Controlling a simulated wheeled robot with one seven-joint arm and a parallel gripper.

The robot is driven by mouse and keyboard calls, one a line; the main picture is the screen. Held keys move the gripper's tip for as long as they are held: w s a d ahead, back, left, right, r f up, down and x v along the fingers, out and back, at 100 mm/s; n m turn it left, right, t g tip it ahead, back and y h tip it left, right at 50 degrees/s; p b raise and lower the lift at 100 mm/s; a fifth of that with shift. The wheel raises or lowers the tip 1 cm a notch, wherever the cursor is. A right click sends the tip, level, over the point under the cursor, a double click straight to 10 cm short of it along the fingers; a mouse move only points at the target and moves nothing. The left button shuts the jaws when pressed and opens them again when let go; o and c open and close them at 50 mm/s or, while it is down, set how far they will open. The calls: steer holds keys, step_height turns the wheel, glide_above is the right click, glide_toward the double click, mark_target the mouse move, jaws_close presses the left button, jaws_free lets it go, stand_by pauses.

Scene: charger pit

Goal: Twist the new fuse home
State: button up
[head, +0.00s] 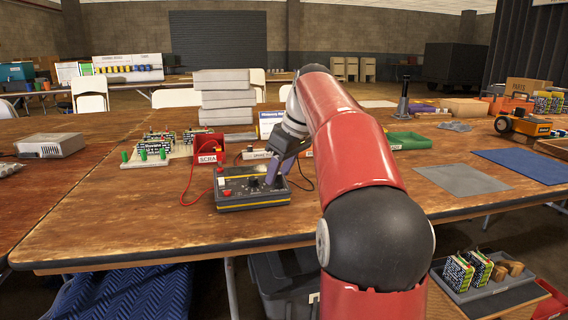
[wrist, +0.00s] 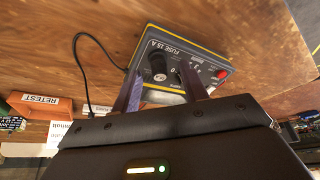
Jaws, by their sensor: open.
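A black and yellow instrument box (head: 252,189) sits on the wooden table near its front edge. In the wrist view its panel (wrist: 205,62) reads "FUSE 15 A" beside a round black cap (wrist: 158,68), which stands up from the panel. Whether this cap holds the new fuse cannot be told. My gripper (head: 279,170) is over the right part of the box, pointing down. In the wrist view my gripper (wrist: 160,92) is open, with the cap showing between its two fingers. I cannot tell whether either finger touches the cap. The right finger partly hides a dial.
A red lead runs left of the box, and a black lead is at its right. A red scrap bin (head: 208,147) and a board with green posts (head: 150,155) stand behind left. An orange retest bin (wrist: 40,106) shows in the wrist view. The front left table is clear.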

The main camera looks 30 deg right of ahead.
steer(key=shift+c, duration=0.4)
steer(key=c, duration=0.8)
steer(key=shift+o, duration=0.2)
steer(key=shift+m+h, duration=0.4)
steer(key=shift+m, duration=0.7)
steer(key=shift+a+m+h, duration=0.1)
steer(key=shift+m+h, duration=0.4)
steer(key=shift+m, duration=0.7)
steer(key=shift+c, duration=0.2)
steer(key=shift+m+h+p, duration=0.4)
steer(key=shift+m+p, duration=0.05)
steer(key=shift+m, duration=0.65)
